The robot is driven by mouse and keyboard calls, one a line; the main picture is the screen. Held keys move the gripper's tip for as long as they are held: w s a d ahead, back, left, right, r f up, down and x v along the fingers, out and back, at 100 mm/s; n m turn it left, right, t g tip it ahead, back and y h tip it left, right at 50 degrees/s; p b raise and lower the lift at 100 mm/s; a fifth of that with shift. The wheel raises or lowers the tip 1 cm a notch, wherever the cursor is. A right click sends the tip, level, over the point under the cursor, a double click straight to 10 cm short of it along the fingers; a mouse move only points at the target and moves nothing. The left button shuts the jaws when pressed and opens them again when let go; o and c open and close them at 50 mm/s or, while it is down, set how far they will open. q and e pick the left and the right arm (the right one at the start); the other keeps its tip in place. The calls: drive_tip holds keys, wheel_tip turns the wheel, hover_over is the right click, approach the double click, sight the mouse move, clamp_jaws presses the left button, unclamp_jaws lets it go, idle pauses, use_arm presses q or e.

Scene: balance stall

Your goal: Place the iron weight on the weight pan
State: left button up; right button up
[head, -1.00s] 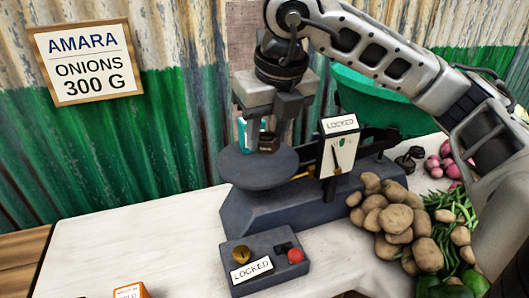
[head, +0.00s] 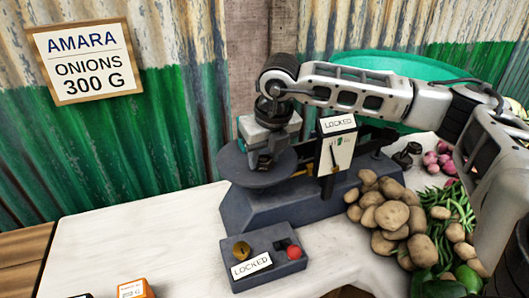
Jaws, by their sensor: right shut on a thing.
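The balance scale (head: 310,200) is dark grey, with a dark round pan (head: 235,168) at its left end. My right gripper (head: 262,160) is low over this pan, pointing down, and shut on the iron weight. The weight is mostly hidden by the fingers, and I cannot tell whether it touches the pan. A white plate with a pointer and a "LOCKED" sign (head: 339,124) stands at the middle of the scale. My left gripper is not in view.
A control box (head: 262,262) with a brass knob, a red button and a "LOCKED" label sits in front. Potatoes (head: 390,215) and green vegetables lie to the right. An orange box (head: 135,290) is at the front edge. The white table's left side is clear.

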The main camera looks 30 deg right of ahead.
drive_tip(key=o, duration=1.1)
drive_tip(key=shift+f, duration=0.1)
drive_tip(key=shift+r, duration=0.25)
drive_tip(key=v, duration=1.1)
drive_tip(key=shift+r+b, duration=0.4)
drive_tip(key=shift+b, duration=0.05)
drive_tip(key=shift+s, duration=0.1)
